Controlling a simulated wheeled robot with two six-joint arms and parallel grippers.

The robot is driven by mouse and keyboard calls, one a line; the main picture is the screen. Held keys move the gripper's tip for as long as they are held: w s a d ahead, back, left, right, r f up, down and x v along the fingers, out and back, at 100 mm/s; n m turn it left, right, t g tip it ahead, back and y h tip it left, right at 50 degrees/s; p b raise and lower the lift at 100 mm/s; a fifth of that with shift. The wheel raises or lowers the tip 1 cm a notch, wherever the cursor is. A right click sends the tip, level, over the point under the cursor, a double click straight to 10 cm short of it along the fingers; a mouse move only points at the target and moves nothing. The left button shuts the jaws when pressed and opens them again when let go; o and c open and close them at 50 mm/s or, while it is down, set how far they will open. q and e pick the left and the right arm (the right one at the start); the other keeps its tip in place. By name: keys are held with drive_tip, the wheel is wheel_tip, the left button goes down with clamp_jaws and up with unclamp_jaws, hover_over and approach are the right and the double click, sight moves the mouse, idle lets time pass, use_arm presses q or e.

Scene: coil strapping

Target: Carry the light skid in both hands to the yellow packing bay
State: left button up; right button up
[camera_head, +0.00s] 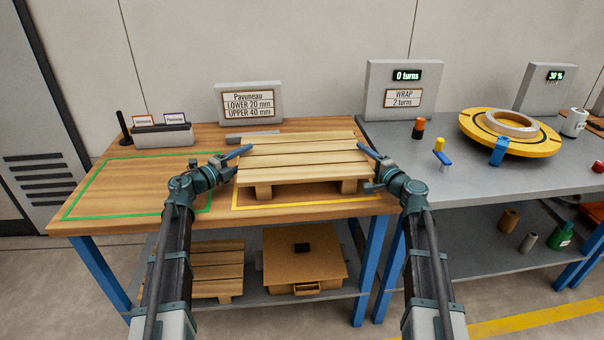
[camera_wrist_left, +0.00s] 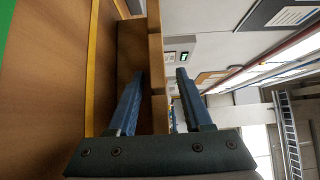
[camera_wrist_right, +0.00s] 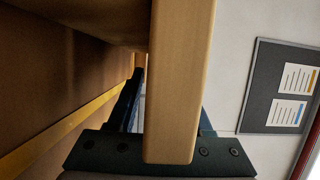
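The light wooden skid (camera_head: 304,158), slatted on short blocks, sits level in the yellow-outlined bay (camera_head: 300,204) on the wooden bench. I cannot tell for sure whether its blocks touch the top. My left gripper (camera_head: 240,153) is at its left end, fingers apart; in the left wrist view its fingers (camera_wrist_left: 158,98) have the skid's board edge (camera_wrist_left: 156,60) between them, with gaps on both sides. My right gripper (camera_head: 366,152) is at its right end; in the right wrist view a board (camera_wrist_right: 180,80) runs between its spread fingers and hides part of one.
A green outline (camera_head: 140,185) marks the bench's empty left part. A sign (camera_head: 249,104) and a card holder (camera_head: 162,134) stand behind. Another skid (camera_head: 215,268) and a brown box (camera_head: 303,262) are on the lower shelf. A grey table (camera_head: 440,185) with a yellow turntable (camera_head: 535,146) stands right.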

use_arm(q)
drive_tip(key=v, duration=1.2)
use_arm(e)
drive_tip(key=shift+s, duration=0.1)
drive_tip(key=v, duration=1.2)
use_arm(q)
drive_tip(key=shift+r, duration=0.1)
wheel_tip(320, 180, up, 14)
drive_tip(key=p, duration=1.4)
use_arm(e)
wheel_tip(320, 180, up, 14)
